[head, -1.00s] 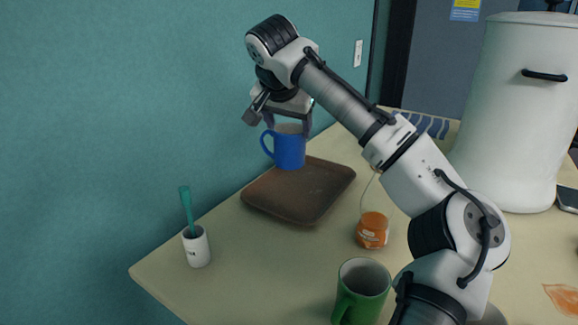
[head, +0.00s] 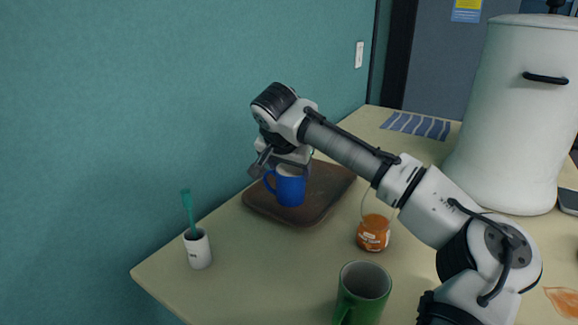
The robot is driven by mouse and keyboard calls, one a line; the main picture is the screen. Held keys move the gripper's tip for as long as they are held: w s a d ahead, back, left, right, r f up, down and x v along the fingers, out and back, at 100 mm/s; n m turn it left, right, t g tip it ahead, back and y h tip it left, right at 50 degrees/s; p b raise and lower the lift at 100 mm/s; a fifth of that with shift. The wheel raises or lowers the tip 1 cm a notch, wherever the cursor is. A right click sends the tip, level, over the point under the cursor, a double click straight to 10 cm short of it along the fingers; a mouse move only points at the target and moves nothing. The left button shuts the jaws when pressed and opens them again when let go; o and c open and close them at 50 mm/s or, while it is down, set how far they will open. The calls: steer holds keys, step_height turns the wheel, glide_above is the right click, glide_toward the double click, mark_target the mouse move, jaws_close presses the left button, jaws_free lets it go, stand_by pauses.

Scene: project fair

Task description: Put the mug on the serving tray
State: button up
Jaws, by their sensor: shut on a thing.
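The blue mug (head: 290,191) is upright with its handle to the left, at the brown serving tray (head: 325,206). Its base appears at or just above the tray's surface; I cannot tell whether it touches. My gripper (head: 288,170) points down over the mug and is shut on its upper part. The gripper hides most of the mug's rim and part of the tray's back edge.
A green mug (head: 361,290) and an orange-labelled jar (head: 373,233) stand in front of the tray. A white cup with a teal brush (head: 198,249) is at the left table edge. A large white container (head: 510,120) and a striped cloth (head: 416,125) are behind.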

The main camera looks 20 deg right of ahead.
steer(key=o, duration=1.7)
steer(key=b+v, duration=0.1)
steer(key=v, duration=1.1)
